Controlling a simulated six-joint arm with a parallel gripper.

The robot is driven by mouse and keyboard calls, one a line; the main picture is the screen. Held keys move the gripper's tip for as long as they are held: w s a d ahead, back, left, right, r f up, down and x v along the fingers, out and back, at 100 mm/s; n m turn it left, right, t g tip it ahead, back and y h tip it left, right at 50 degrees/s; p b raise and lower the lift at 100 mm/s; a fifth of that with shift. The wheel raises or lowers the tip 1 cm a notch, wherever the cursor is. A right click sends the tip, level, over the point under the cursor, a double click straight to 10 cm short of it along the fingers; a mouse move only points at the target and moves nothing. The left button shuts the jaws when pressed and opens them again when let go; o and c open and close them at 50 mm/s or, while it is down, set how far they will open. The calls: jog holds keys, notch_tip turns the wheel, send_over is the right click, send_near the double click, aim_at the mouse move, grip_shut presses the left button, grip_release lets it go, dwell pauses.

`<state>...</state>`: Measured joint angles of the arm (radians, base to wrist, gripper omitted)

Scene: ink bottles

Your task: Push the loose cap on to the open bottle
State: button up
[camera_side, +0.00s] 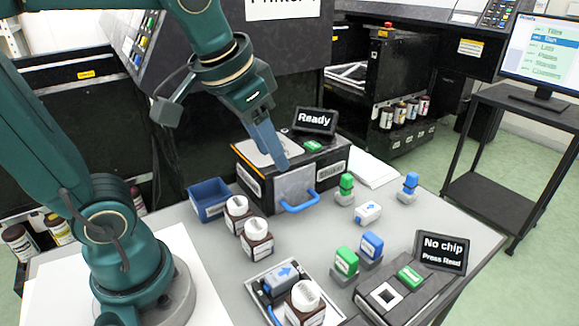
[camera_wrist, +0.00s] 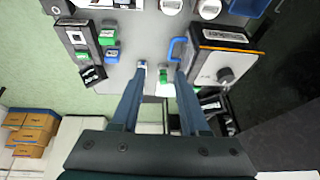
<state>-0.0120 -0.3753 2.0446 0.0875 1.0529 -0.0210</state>
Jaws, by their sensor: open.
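Brown bottles with white tops stand on the grey table: one (camera_side: 237,207) beside the blue bin, one (camera_side: 257,240) just in front of it, and one (camera_side: 305,303) in the front tray. I cannot tell which is open, nor pick out a loose cap. White round tops (camera_wrist: 209,8) also show at the top edge of the wrist view. My gripper (camera_side: 284,165) hangs over the black box, apart from the bottles, to their upper right. In the wrist view my gripper (camera_wrist: 160,71) has its fingers spread, with nothing held between them.
The black box (camera_side: 252,187) with a blue handle (camera_side: 300,203) stands behind the bottles, beside the blue bin (camera_side: 208,199). The tray (camera_side: 265,305) also holds a blue-arrow block. Green and blue blocks (camera_side: 371,246) and a reader (camera_side: 385,304) stand right. Table between bottles and blocks is clear.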

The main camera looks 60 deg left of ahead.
jog(key=g, duration=0.2)
send_near(307, 202)
jog(key=shift+w+a+f+g+y, duration=0.15)
jog(key=shift+w+f+g, duration=0.3)
jog(key=shift+f, duration=0.8)
jog(key=shift+w+d+f+g+y, duration=0.1)
jog(key=shift+w+f+g+y, duration=0.3)
jog(key=shift+f, duration=0.85)
jog(key=shift+w+a+f+g+h, duration=0.15)
jog(key=shift+w+f+g, duration=0.3)
jog(key=shift+f, duration=0.8)
jog(key=shift+s, duration=0.15)
grip_shut()
